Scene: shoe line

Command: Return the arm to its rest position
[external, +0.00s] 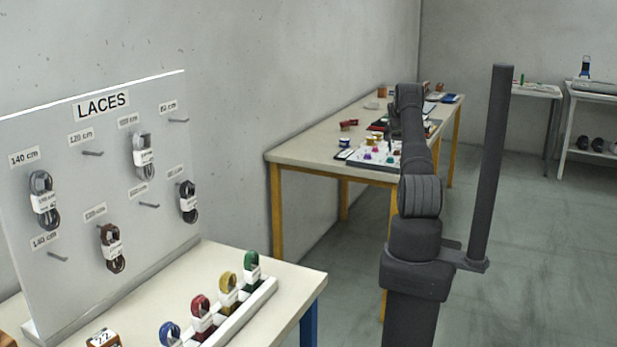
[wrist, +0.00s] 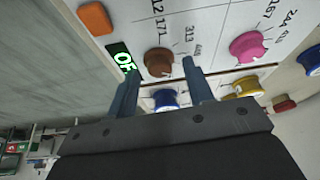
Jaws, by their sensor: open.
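My arm stretches from the foreground toward the far table (external: 310,154) in the external view, where my gripper is too small and hidden to make out well. In the wrist view my gripper (wrist: 160,68) is open, its two dark fingers apart with nothing held between them. A brown round knob or spool (wrist: 159,62) shows just beyond the gap between the fingertips. It is on a white numbered board (wrist: 210,20), and I cannot tell the exact distance.
A LACES panel (external: 70,200) stands on the near-left table. A dark post (external: 492,160) rises right of my arm.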

